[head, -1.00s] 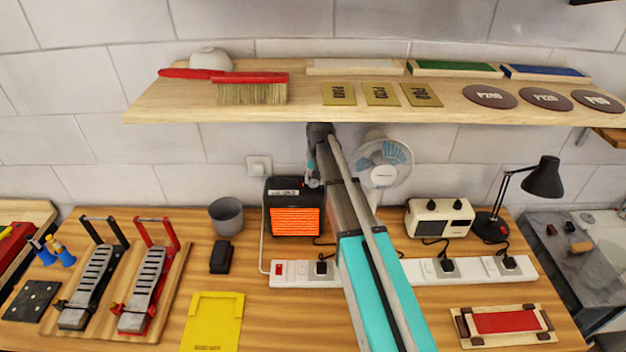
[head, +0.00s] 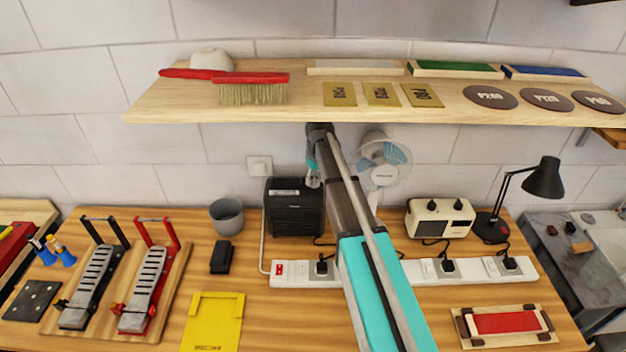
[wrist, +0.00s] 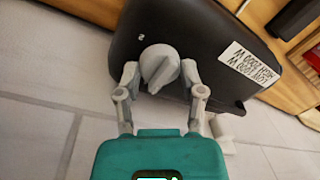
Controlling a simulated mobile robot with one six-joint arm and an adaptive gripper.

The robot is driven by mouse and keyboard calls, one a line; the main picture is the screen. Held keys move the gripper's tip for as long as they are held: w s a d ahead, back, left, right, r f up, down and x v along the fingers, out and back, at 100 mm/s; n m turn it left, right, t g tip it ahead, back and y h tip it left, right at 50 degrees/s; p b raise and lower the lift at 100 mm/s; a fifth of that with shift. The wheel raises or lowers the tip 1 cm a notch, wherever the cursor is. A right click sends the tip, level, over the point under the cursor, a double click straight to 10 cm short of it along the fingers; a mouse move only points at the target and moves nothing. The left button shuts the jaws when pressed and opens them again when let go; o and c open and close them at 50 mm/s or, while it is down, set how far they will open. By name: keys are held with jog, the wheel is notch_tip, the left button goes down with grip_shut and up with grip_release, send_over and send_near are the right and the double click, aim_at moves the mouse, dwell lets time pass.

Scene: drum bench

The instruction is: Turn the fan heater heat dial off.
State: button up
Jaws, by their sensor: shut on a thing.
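The fan heater (head: 294,208) is a black box at the back of the bench, and its front grille is dark. In the wrist view the heater's black panel (wrist: 205,45) carries a round grey heat dial (wrist: 160,68) with a raised grip bar. My gripper (wrist: 160,80) has one finger on each side of the dial and is shut on it. The small marks around the dial are mostly hidden or too small to read. In the head view my gripper (head: 314,180) is beside the heater's upper right, partly hidden by my arm.
A white power strip (head: 410,271) runs in front of the heater. A small fan (head: 384,160) and a cream radio-like box (head: 440,218) stand to the right. A wooden shelf (head: 370,112) hangs above. A grey cup (head: 227,215) stands left of the heater.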

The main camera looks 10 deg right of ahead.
jog(key=o, duration=1.2)
jog(key=shift+c, duration=0.2)
jog(key=shift+s, duration=0.1)
